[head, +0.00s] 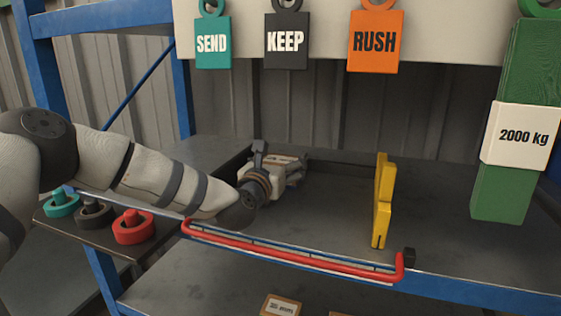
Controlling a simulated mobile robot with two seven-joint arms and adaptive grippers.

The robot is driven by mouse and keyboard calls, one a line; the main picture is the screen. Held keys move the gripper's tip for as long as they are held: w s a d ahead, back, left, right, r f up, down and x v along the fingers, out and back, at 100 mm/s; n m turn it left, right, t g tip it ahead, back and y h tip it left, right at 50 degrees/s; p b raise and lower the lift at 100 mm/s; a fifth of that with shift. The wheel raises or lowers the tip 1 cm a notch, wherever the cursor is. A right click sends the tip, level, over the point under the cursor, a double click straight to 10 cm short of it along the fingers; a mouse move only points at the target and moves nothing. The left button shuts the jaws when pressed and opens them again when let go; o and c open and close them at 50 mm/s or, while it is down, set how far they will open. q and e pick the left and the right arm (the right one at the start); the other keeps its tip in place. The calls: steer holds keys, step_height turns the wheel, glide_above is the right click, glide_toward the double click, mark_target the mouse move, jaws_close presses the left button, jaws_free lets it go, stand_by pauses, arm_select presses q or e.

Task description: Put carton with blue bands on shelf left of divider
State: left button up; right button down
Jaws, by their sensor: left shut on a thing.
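My left gripper (285,168) reaches over the shelf (325,215) from the left, left of the yellow divider (382,200). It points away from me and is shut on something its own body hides. I cannot make out any blue bands, so I cannot tell from the picture whether it holds the carton or whether that touches the shelf. The divider stands upright, apart from the gripper. My right gripper is not in view.
A green post (505,190) stands at right. Teal, dark and red knobs (133,227) sit at left. A labelled carton (281,305) shows below. Shelf space near the divider is clear.

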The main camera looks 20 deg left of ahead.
arm_select(q)
steer(key=shift+f, duration=0.15)
steer(key=o, duration=1.3)
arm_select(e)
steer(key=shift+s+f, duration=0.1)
arm_select(q)
steer(key=shift+r, duration=0.25)
steer(key=s, duration=0.7)
steer(key=shift+s+a+p, duration=0.1)
steer(key=shift+a+p, duration=0.1)
steer(key=shift+p, duration=0.2)
steer(key=shift+s, duration=0.2)
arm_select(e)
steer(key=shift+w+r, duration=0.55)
